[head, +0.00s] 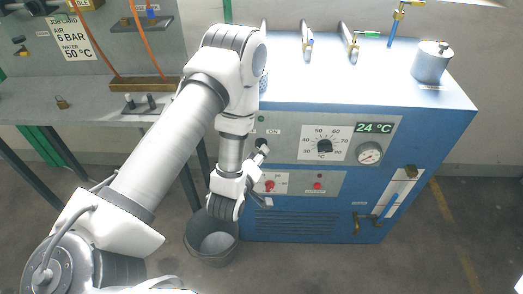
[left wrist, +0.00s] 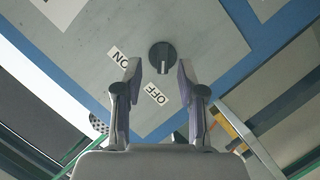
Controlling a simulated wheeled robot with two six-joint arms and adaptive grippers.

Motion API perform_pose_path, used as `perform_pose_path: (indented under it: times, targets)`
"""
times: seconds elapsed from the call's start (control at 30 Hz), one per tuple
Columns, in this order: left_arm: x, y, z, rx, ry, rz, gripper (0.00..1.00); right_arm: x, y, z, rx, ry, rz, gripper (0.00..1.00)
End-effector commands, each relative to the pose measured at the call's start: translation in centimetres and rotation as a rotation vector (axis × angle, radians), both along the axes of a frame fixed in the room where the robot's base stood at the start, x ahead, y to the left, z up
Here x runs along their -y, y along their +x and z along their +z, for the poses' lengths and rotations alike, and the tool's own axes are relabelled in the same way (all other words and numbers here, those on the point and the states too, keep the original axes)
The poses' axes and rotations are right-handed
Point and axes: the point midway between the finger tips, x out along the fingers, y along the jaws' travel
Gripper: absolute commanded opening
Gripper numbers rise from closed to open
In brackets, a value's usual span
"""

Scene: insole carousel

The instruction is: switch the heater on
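The heater is a blue cabinet (head: 420,115) with a grey control panel on its front. Its dark round switch knob (left wrist: 163,57) shows in the left wrist view, with an ON label (left wrist: 121,57) to its left and an OFF label (left wrist: 155,94) below it. The knob's light mark points down, toward OFF. In the head view the knob (head: 261,144) is partly hidden by my arm. My left gripper (left wrist: 159,78) is open and empty, its fingers spread either side of the line to the knob, apparently not touching it. My right gripper is not in view.
A temperature dial (head: 324,146), a display reading 24 °C (head: 374,127) and a round gauge (head: 369,153) are on the panel. A red knob (head: 269,186) and red button (head: 318,186) sit lower. A grey bucket (head: 212,244) stands on the floor below my gripper.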

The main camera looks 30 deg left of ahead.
Motion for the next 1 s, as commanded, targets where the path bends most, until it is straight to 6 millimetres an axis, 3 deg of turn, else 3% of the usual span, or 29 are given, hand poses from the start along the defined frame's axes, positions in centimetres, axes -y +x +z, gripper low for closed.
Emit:
perform_pose_path:
  times: [0.2, 0.43, 0.57, 1.0]
  targets:
    - [-0.8, 2.7, -0.7, 0.001, 0.000, 0.001, 0.40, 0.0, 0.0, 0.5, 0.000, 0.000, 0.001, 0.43]
    - [-0.8, 2.9, -0.9, -0.002, 0.001, 0.000, 0.40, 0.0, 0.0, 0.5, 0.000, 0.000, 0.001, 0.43]
    - [-0.8, 2.8, -0.9, -0.002, 0.001, 0.000, 0.00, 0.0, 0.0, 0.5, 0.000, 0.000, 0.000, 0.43]
    - [-0.8, 2.9, -0.8, -0.015, 0.024, 0.000, 0.00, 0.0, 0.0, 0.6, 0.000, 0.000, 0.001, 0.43]
